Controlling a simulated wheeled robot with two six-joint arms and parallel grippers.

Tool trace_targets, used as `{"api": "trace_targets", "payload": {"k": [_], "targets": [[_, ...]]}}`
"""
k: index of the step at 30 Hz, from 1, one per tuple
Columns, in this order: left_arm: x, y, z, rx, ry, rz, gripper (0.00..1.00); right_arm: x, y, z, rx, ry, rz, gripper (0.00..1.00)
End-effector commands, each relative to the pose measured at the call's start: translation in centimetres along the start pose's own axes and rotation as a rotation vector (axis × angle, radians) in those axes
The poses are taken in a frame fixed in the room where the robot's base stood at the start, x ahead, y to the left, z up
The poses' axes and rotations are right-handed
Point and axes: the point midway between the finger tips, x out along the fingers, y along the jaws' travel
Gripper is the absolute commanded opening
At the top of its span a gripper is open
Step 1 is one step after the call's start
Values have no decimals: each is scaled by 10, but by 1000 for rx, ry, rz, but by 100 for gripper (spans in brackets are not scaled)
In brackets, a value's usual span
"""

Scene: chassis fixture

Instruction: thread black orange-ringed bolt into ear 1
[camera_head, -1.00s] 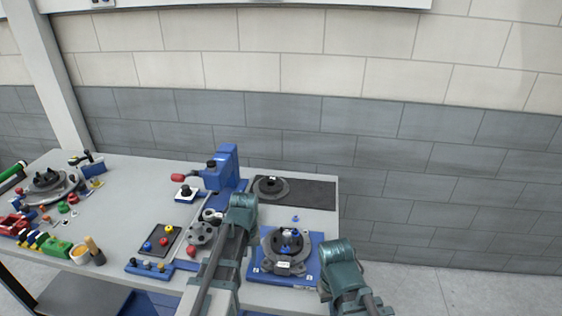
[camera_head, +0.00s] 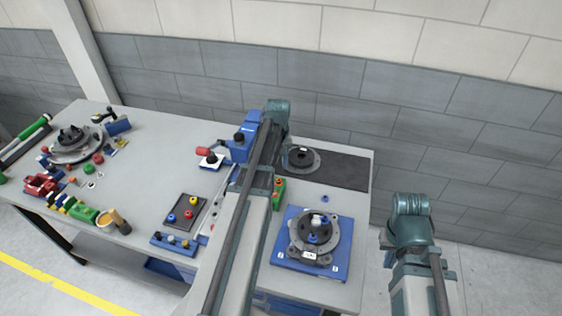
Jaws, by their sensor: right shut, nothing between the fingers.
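The round dark grey chassis part (camera_head: 298,244) with ears around its rim sits on a blue square plate (camera_head: 283,256) near the table's right front. A blue and white piece stands in its middle. I cannot tell which ear is ear 1. I cannot pick out the black orange-ringed bolt; small dark-headed pieces sit in the blue rack (camera_head: 172,248) at the table's front. My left gripper (camera_head: 277,112) is over the back of the table, by the blue stand; its fingers are hidden. My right gripper (camera_head: 408,215) is beyond the table's right edge, shut and empty, fingers hidden.
A blue stand (camera_head: 238,150) and a black mat (camera_head: 345,170) with a round grey part (camera_head: 302,158) lie at the back. A green block (camera_head: 279,192) stands beside my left arm. A dark tray (camera_head: 180,224) holds colored knobs. Various parts crowd the table's left end.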

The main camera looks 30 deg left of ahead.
Motion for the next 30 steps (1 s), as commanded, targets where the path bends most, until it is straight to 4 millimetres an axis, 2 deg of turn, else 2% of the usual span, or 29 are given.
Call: {"api": "trace_targets", "payload": {"k": [16,21,30], "targets": [[62,0,0,2,0,0,40,61,-6,-4,1,0,0,0],[68,0,0,2,0,0,40,67,-6,-4,1,0,0,0],[65,0,0,2,0,0,40,65,-6,-4,1,0,0,0]]}}
